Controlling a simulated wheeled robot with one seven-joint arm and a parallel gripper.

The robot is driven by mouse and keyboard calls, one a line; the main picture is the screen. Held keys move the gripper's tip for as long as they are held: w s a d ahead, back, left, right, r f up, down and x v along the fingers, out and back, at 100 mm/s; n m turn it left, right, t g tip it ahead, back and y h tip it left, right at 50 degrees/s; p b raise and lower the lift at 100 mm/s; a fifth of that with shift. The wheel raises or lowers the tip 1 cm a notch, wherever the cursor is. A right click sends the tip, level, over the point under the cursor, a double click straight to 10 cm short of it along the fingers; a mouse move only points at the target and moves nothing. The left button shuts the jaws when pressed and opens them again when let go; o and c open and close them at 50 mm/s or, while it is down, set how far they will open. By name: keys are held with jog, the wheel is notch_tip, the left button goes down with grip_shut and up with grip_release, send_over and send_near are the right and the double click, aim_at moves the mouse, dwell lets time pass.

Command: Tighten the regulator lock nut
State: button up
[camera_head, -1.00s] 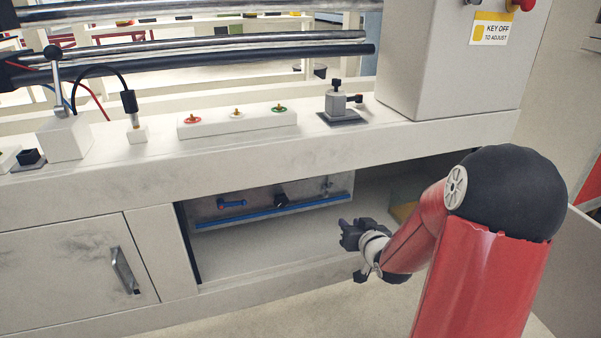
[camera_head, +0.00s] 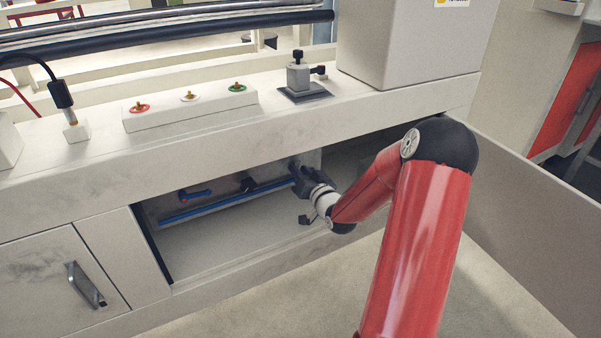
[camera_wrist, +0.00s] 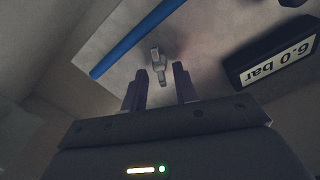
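A small grey metal fitting (camera_wrist: 158,66), which looks like the regulator nut on its stem, stands out from the grey panel in the wrist view. My gripper (camera_wrist: 161,72) is open, with one finger on each side of the fitting and a gap showing on both sides. I cannot tell how far past the fitting the fingertips reach. In the head view my gripper (camera_head: 299,176) is inside the open lower compartment, at the right end of the panel, and hides the fitting there.
A blue pipe (camera_wrist: 135,38) runs across the panel; it also shows in the head view (camera_head: 225,200). A black gauge (camera_wrist: 272,57) reads 6.0 bar, close to the right of my fingers. The compartment floor (camera_head: 230,238) is clear.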

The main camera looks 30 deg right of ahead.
jog(key=shift+w, duration=0.1)
grip_shut()
jog(key=shift+m, duration=0.3)
jog(key=m+p, duration=0.2)
jog(key=m, duration=0.4)
jog(key=m+p, duration=0.3)
jog(key=m, duration=0.3)
jog(key=shift+d+f, duration=0.15)
jog(key=shift+f, duration=0.05)
jog(key=shift+m, duration=0.3)
dwell(0.4)
grip_release()
